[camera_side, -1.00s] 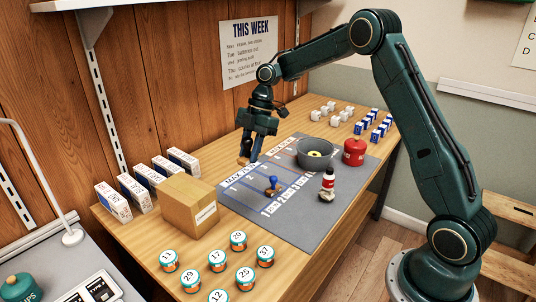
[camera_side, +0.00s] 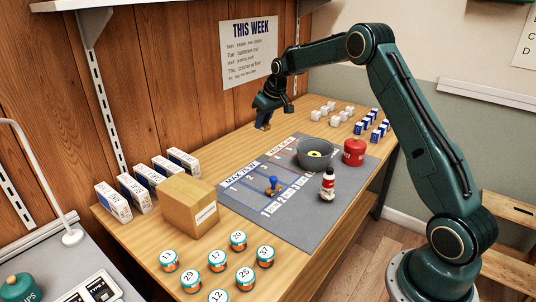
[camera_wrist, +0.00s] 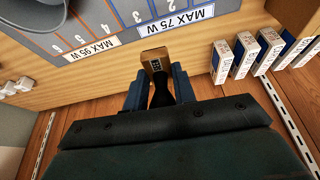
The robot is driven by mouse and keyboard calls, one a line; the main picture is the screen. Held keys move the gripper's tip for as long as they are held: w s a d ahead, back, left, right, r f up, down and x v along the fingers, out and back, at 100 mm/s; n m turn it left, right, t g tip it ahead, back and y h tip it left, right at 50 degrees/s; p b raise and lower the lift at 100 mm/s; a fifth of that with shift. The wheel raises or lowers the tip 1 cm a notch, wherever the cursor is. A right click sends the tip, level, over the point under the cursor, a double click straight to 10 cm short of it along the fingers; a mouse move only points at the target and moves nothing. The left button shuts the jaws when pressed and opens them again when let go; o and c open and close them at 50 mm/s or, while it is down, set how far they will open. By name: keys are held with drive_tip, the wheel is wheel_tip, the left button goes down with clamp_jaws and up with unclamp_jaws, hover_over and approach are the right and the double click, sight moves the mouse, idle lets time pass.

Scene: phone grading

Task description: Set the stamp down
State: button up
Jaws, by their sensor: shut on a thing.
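My gripper (camera_side: 265,112) is shut on a stamp (camera_side: 263,126) near the back edge of the table, close to the wood wall. In the wrist view the stamp (camera_wrist: 155,60) is a small tan block with a dark marked plate and a black handle, held between the blue fingers of my gripper (camera_wrist: 158,88). It shows beside the "MAX 75 W" and "MAX 95 W" labels at the mat's edge. I cannot tell whether it touches the table. A blue-knobbed tool (camera_side: 272,184) with a brownish base stands on the grey mat (camera_side: 300,225).
On the mat are a dark bowl (camera_side: 316,150) and a red-and-white bottle (camera_side: 327,185). A red canister (camera_side: 354,152) stands by the mat's edge. A cardboard box (camera_side: 188,205), upright cartons (camera_side: 183,162) and numbered jars (camera_side: 238,240) fill the left and front. Small boxes stand at the back right.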

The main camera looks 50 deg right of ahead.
sight(267, 169)
drive_tip(key=d+m, duration=0.1)
drive_tip(key=d+m+h, duration=0.1)
drive_tip(key=d+m, duration=0.1)
drive_tip(key=d, duration=0.1)
drive_tip(key=shift+w+d+r+m+g, duration=0.1)
drive_tip(key=shift+w+r+m+g, duration=0.2)
drive_tip(key=shift+w+m, duration=0.1)
drive_tip(key=shift+f, duration=0.15)
wheel_tip(267, 169, down, 20)
drive_tip(key=shift+r, duration=0.1)
idle(0.6)
drive_tip(key=o, duration=1)
drive_tip(key=shift+a+v, duration=0.1)
drive_tip(key=shift+v, duration=2.9)
drive_tip(key=shift+a+v, duration=0.15)
drive_tip(key=shift+v, duration=2.9)
drive_tip(key=shift+s, duration=0.15)
